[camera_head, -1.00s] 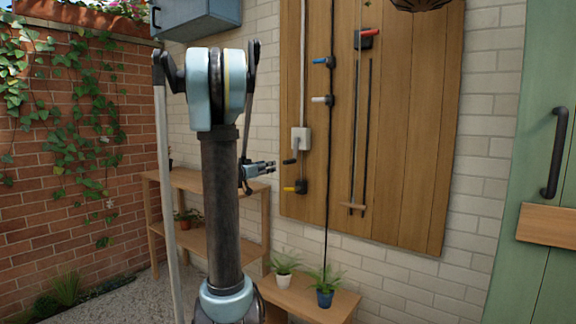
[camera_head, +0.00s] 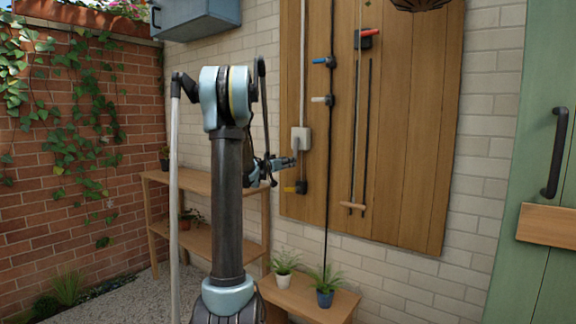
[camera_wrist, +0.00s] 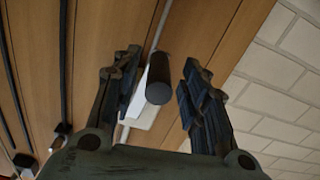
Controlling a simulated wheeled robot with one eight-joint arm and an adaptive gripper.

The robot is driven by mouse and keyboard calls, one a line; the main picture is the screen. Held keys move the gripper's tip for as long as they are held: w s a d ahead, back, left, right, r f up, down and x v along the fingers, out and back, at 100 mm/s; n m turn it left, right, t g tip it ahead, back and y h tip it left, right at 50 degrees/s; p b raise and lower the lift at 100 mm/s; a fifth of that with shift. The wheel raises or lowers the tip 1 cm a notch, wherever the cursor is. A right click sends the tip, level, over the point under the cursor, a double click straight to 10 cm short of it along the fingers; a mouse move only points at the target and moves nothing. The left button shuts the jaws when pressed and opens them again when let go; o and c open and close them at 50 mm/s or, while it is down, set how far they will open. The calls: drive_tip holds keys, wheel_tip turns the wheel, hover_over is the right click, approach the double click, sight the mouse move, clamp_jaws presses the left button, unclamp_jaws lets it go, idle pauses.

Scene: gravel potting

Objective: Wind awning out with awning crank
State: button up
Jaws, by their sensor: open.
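The awning crank is a pale box (camera_head: 301,134) on the wooden board, with a short grey arm and a black grip. In the wrist view the black grip (camera_wrist: 158,88) points toward me, with the pale box (camera_wrist: 142,116) behind it. My gripper (camera_head: 290,163) is open beside the crank and hides part of it in the head view. In the wrist view my gripper's fingers (camera_wrist: 160,64) stand on either side of the black grip, with gaps on both sides.
The wooden board (camera_head: 415,130) also bears a yellow lever (camera_head: 290,189), blue lever (camera_head: 321,61), white lever (camera_head: 319,99) and red lever (camera_head: 368,34). Thin rods hang on it. A low bench (camera_head: 305,302) holds two potted plants. A wooden shelf (camera_head: 205,182) stands behind my arm.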

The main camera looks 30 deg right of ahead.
drive_tip(key=shift+x, duration=0.9)
clamp_jaws()
drive_tip(key=shift+d, duration=0.15)
